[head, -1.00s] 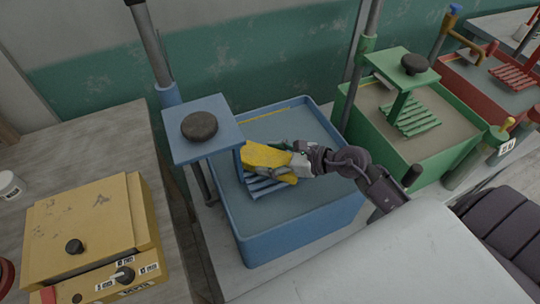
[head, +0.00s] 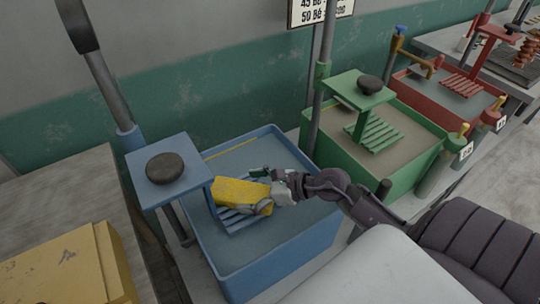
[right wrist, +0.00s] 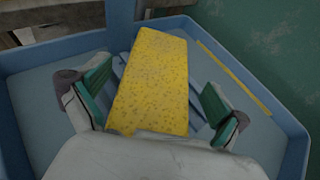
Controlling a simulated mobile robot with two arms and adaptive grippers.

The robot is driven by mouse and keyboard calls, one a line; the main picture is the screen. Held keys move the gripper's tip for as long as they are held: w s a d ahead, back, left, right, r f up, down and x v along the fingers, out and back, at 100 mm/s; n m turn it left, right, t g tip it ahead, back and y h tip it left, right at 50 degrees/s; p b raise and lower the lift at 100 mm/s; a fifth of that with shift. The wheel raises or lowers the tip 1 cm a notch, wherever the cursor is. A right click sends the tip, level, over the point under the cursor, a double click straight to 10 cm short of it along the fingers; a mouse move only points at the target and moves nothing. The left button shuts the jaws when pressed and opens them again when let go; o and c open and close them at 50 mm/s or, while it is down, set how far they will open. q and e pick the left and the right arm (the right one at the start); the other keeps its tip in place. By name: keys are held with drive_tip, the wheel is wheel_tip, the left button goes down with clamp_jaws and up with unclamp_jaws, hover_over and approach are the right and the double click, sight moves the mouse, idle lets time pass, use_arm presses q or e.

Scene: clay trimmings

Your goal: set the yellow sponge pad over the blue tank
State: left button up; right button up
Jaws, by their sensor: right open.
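The yellow sponge pad (head: 238,192) lies over the slatted rack (head: 236,218) inside the blue tank (head: 285,254). In the right wrist view the sponge pad (right wrist: 150,82) is long and speckled, between the spread fingers of my right gripper (right wrist: 155,108). Gaps show between each green finger pad and the sponge, so the gripper is open around it. In the head view my right gripper (head: 270,190) is at the sponge's right end and hides part of it. The blue tank's rim and inside (right wrist: 40,85) surround the gripper in the wrist view. My left gripper is not in view.
A blue stand with a dark round knob (head: 165,168) rises at the tank's left. A green tank (head: 400,175) and a red tank (head: 445,100) stand to the right. A yellow box (head: 60,270) sits on the left table (head: 50,200).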

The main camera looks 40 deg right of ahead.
drive_tip(key=b+v, duration=0.2)
drive_tip(key=v, duration=0.8)
